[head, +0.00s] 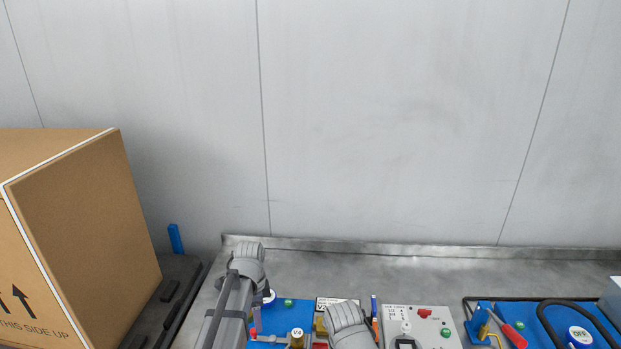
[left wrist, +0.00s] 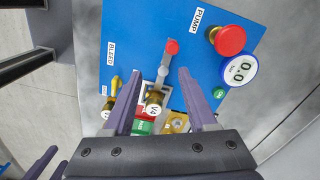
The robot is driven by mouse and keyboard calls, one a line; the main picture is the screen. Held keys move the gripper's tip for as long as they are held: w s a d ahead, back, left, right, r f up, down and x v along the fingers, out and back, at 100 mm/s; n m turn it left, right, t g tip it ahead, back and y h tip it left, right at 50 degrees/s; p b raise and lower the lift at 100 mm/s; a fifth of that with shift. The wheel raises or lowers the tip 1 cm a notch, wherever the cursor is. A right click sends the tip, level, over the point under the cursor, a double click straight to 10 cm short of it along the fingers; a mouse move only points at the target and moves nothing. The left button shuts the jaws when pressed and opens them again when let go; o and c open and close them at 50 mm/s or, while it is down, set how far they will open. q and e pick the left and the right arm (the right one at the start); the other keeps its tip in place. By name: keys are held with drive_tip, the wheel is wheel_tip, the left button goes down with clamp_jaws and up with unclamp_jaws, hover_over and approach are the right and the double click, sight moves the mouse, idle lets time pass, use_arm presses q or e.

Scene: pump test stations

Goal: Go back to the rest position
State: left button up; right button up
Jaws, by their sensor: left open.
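My left gripper (left wrist: 160,72) is open in the left wrist view, its two purple fingers apart with nothing between them. It hangs above a blue pump panel (left wrist: 130,32). The brass valve marked V4 (left wrist: 154,98) and a red-tipped grey lever (left wrist: 168,60) appear between the fingers, below them. In the head view my left arm (head: 233,290) comes in at the lower left and partly covers the panel; its fingers are hard to make out. Purple fingers of my other gripper (left wrist: 42,163) show at the lower left of the wrist view, cut off by the edge.
A white control box (head: 432,338) and another blue station (head: 538,318) stand to the right. A large cardboard box (head: 90,230) stands at the left. The bench strip near the wall is clear.

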use_arm(q)
drive_tip(key=s+d+f+n+b, duration=0.1)
drive_tip(key=s+d+n, duration=0.4)
drive_tip(key=s, duration=0.4)
drive_tip(key=s+d+f+n+y+b, duration=0.1)
drive_tip(key=s+d+n, duration=0.4)
drive_tip(key=s+d, duration=0.2)
drive_tip(key=shift+s+d, duration=0.2)
drive_tip(key=shift+s, duration=0.65)
